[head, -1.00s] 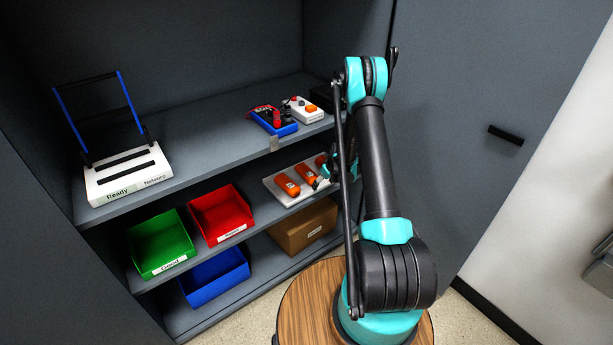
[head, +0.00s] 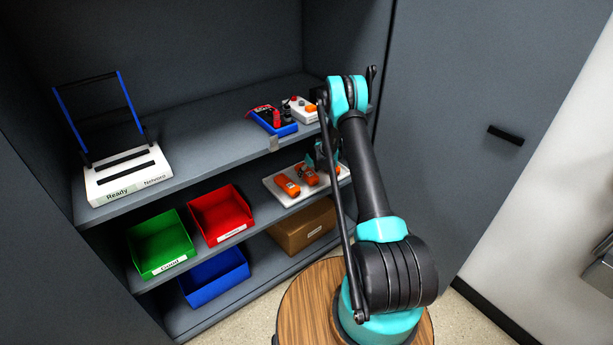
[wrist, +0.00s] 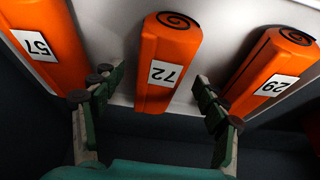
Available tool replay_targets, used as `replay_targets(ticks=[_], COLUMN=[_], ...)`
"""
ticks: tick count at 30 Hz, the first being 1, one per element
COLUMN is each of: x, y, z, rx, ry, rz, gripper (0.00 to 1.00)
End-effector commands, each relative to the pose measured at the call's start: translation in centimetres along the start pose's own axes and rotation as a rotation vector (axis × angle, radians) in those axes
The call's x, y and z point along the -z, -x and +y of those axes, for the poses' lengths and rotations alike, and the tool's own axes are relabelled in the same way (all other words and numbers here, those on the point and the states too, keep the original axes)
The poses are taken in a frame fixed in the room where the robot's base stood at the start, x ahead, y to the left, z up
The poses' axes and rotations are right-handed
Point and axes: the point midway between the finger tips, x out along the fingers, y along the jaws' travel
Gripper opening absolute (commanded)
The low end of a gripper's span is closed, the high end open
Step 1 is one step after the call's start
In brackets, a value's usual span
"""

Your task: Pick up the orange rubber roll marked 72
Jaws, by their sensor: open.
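The orange rubber roll marked 72 (wrist: 162,70) lies on a white tray (wrist: 213,35) in the middle of the wrist view, its label upside down. My gripper (wrist: 150,98) is open, with one finger to each side of the lower end of this roll; I cannot tell whether either touches it. The roll marked 57 (wrist: 45,40) lies to the left and the roll marked 29 (wrist: 272,72) to the right. In the head view the rolls (head: 288,185) sit on the tray (head: 290,201) on the middle shelf, partly hidden by my arm.
The upper shelf above the tray holds a blue meter (head: 274,121) and a white box with knobs (head: 303,109). A red bin (head: 220,213) and a green bin (head: 160,244) stand left of the tray. A cardboard box (head: 303,226) and a blue bin (head: 214,277) are below.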

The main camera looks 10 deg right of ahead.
Motion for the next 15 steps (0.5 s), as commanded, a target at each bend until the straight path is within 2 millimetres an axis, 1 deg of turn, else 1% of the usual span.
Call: replay_targets(ticks=[1, 4, 11, 15], x=[0.02, -0.01, -0.04, -0.05], y=[-0.46, -0.96, -1.04, -1.03], z=[-0.05, -0.06, -0.05, -0.05], rx=[0.000, 0.000, 0.000, 0.000], ry=[0.001, 0.001, 0.001, 0.001], rz=[0.000, 0.000, 0.000, 0.000], gripper=[0.73, 0.73, 0.73, 0.57])
